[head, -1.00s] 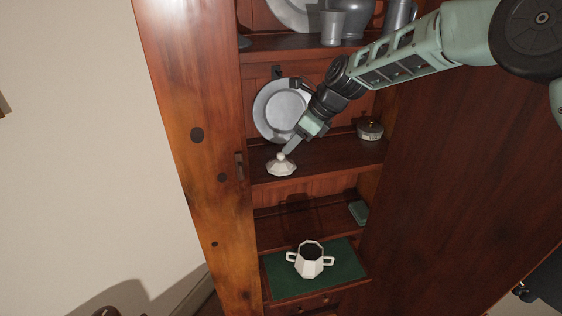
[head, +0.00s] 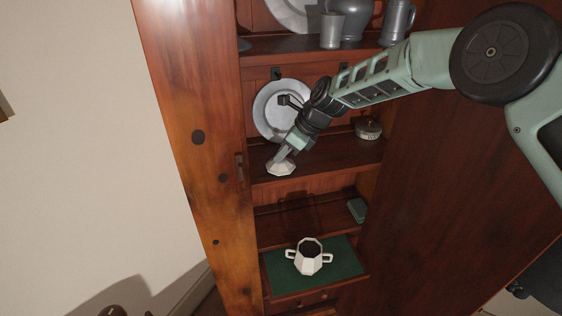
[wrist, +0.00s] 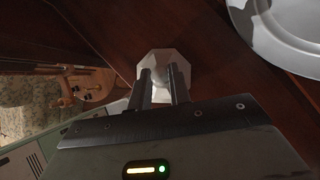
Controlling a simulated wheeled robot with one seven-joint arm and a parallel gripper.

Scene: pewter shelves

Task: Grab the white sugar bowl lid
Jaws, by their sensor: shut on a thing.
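The white faceted sugar bowl lid (head: 281,168) is on the middle shelf, close to its front edge. My gripper (head: 283,156) is over it from above, shut on its top, and the fingers hide the knob. In the wrist view the lid (wrist: 164,66) shows behind my gripper's two dark fingers (wrist: 164,76), which sit close together on it. The lid appears to rest on the shelf; I cannot tell if it is slightly raised. The white two-handled sugar bowl (head: 309,261) stands upright, open at the top, on the green mat lower down.
A pewter plate (head: 272,112) leans at the back of the middle shelf, and it shows in the wrist view (wrist: 285,30). A small lidded tin (head: 368,129) stands at that shelf's right end. Pewter vessels (head: 352,18) crowd the shelf above. A green box (head: 357,210) lies below.

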